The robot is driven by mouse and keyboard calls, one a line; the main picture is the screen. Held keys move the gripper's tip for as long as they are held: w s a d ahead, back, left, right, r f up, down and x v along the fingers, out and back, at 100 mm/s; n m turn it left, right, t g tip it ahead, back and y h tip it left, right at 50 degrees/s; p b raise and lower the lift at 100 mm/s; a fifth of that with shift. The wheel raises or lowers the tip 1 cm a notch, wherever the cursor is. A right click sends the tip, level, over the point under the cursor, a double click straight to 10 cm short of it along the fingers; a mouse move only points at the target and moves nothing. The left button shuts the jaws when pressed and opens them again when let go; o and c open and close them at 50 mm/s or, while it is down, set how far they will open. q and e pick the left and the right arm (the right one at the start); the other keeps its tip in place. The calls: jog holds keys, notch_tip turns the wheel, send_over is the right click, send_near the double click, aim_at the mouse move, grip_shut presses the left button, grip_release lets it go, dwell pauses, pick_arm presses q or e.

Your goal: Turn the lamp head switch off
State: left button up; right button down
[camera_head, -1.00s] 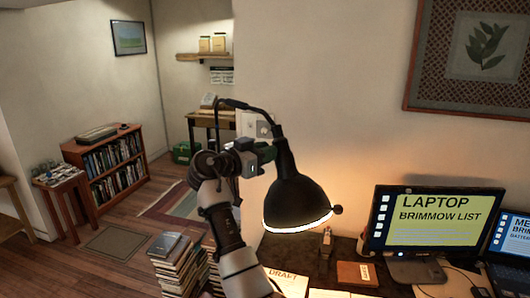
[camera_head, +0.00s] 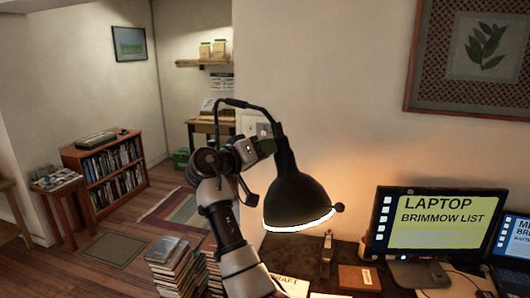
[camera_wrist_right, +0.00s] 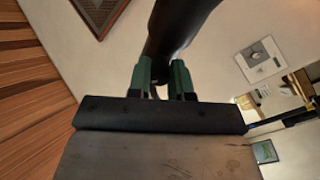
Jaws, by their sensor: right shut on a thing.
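The black lamp head (camera_head: 298,198) hangs in the middle of the head view, its shade opening downward with a bright lit rim. A small round knob (camera_head: 338,208) sticks out at the right of the shade's lower edge; I cannot tell whether it is the switch. My right gripper (camera_head: 268,147) is at the narrow upper part of the lamp head, on its left side. In the right wrist view its green fingers (camera_wrist_right: 162,80) are shut on the black lamp neck (camera_wrist_right: 177,35). The exact contact is partly hidden. My left gripper is not in view.
A monitor (camera_head: 428,224) reading LAPTOP stands right of the lamp on the dark desk (camera_head: 300,246). A wall socket plate (camera_head: 262,129) is behind the gripper. A framed picture (camera_head: 485,45) hangs above.

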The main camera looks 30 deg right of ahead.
jog(key=n+p, duration=0.1)
jog(key=n, duration=0.2)
jog(key=n+p, duration=0.1)
jog(key=n, duration=0.5)
jog(key=shift+r+p, duration=0.25)
jog(key=shift+p, duration=0.15)
jog(key=shift+n, duration=0.4)
jog(key=c, duration=1)
grip_release()
jog(key=shift+f, duration=0.1)
jog(key=shift+f, duration=0.1)
